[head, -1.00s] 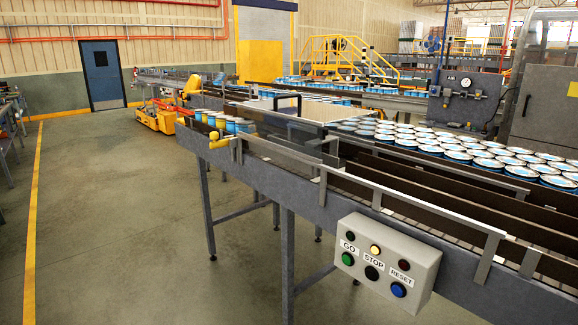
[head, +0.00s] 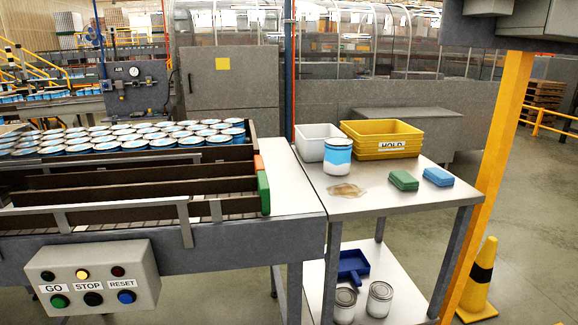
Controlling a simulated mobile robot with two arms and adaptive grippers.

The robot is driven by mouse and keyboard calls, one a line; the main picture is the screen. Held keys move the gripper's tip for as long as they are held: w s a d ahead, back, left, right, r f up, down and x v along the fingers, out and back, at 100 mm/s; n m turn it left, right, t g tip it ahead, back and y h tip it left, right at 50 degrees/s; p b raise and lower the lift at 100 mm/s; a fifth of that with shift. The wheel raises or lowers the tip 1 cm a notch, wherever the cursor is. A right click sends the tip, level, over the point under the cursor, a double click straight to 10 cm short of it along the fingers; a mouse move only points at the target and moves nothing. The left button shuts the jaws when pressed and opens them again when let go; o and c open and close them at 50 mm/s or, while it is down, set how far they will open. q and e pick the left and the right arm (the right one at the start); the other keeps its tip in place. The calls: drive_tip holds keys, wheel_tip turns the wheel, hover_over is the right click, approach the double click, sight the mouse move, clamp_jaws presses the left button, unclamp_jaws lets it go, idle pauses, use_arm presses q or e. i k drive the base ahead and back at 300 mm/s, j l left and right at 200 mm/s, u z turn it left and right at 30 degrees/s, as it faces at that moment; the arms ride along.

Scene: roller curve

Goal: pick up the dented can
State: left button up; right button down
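A single blue and white can (head: 338,158) stands upright on the steel side table (head: 345,207), in front of a white bin and a yellow bin. I cannot make out a dent on it at this size. Two grey and white cans stand on the table's lower shelf, a left one (head: 344,305) and a right one (head: 379,299). Many blue and white cans (head: 130,140) stand packed on the conveyor at left; no dent shows on them either. Neither of my grippers is in view.
A yellow bin marked HOLD (head: 382,139) and a white bin (head: 316,140) sit at the table's back. A brown spill (head: 345,191), green pad (head: 403,180) and blue pad (head: 438,176) lie on top. A yellow post (head: 497,160) and cone (head: 482,280) stand at right. A button box (head: 92,278) juts from the conveyor.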

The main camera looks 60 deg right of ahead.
sight(337, 159)
drive_tip(key=z, duration=2.3)
drive_tip(key=i+l+u, duration=0.1)
drive_tip(key=l+u, duration=0.25)
drive_tip(key=u, duration=0.15)
drive_tip(key=l+u, duration=0.45)
